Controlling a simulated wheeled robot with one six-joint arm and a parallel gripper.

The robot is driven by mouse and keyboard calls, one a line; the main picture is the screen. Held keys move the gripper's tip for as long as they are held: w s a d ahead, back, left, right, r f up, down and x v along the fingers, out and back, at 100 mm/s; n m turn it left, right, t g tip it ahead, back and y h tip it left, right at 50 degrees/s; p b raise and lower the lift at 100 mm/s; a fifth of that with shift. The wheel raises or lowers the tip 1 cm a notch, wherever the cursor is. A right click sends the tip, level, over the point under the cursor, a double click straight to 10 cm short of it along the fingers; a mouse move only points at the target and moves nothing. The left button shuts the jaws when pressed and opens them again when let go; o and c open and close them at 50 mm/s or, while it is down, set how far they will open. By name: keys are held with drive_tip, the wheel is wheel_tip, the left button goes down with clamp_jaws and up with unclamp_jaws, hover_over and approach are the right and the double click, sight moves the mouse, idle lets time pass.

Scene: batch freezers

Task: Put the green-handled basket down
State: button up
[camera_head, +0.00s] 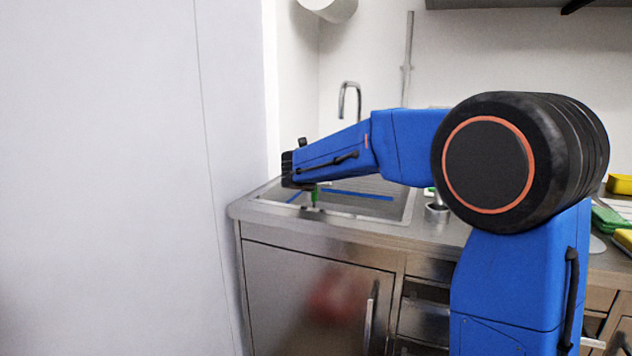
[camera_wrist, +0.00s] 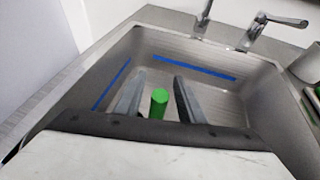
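My gripper (camera_wrist: 159,76) reaches over the sink, its two grey fingers spread apart in the wrist view. A green handle (camera_wrist: 158,103) stands between the fingers, with a visible gap on each side. In the head view the green handle (camera_head: 315,197) shows just below the end of my arm, at the sink's front left. The basket body belonging to the handle cannot be made out in either view; it may be hidden behind my gripper.
The steel sink (camera_wrist: 225,95) has blue strips (camera_wrist: 195,67) along its inner sides. A tap (camera_wrist: 258,30) stands behind it. A metal cup (camera_head: 437,213) sits on the counter right of the sink. A pale wall panel (camera_head: 110,180) borders the left.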

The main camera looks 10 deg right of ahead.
drive_tip(key=v, duration=1.1)
drive_tip(key=shift+s, duration=0.3)
drive_tip(key=shift+a, duration=0.1)
